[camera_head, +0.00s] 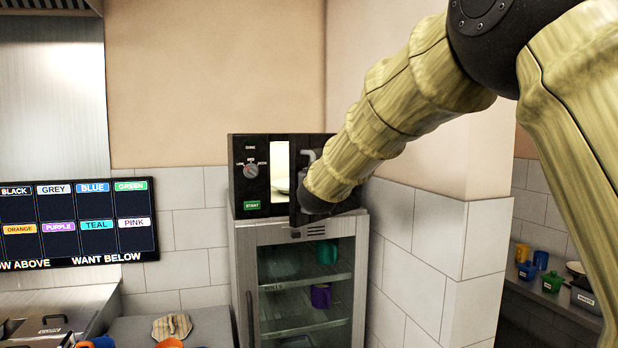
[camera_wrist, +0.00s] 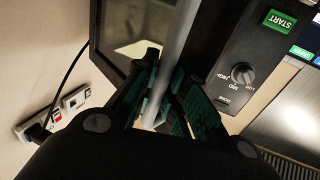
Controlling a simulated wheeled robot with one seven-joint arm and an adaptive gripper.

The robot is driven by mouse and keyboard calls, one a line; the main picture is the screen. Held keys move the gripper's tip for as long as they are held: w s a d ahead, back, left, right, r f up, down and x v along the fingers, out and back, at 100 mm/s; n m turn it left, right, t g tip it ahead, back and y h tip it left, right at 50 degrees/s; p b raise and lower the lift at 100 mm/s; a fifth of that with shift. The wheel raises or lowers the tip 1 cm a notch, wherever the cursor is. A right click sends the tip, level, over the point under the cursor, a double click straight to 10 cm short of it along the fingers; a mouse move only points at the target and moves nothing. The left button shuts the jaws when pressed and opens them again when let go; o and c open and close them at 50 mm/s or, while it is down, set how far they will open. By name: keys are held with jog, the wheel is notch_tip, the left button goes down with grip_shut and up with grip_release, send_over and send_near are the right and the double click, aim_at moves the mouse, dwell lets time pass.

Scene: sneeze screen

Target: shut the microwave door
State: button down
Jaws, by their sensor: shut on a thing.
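The black microwave (camera_head: 252,150) stands on top of a glass-fronted cabinet, its dial and green START button on the left of its front. Its door (camera_head: 296,215) is ajar; a lit gap shows the bright interior with a pale dish-like thing inside. The door's grey handle (camera_head: 308,156) shows partly beside my arm. In the wrist view the handle (camera_wrist: 182,40) runs as a bar between the fingers of my gripper (camera_wrist: 167,92), which is shut on it. In the head view my arm hides the fingertips and much of the door. The microwave's control panel (camera_wrist: 262,50) also shows in the wrist view.
The cabinet (camera_head: 237,270) below holds a green and a purple cup behind glass. A tiled wall corner (camera_head: 420,230) stands close on the right. A label screen (camera_head: 75,222) hangs at left. In the wrist view, a power strip (camera_wrist: 60,110) with cord is on the wall.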

jog(key=c, duration=1.5)
grip_release()
jog(key=shift+d, duration=0.1)
jog(key=shift+o, duration=0.2)
jog(key=shift+s, duration=0.1)
jog(key=s+d, duration=0.1)
jog(key=s, duration=1)
jog(key=shift+s, duration=0.35)
jog(key=shift+c, duration=0.2)
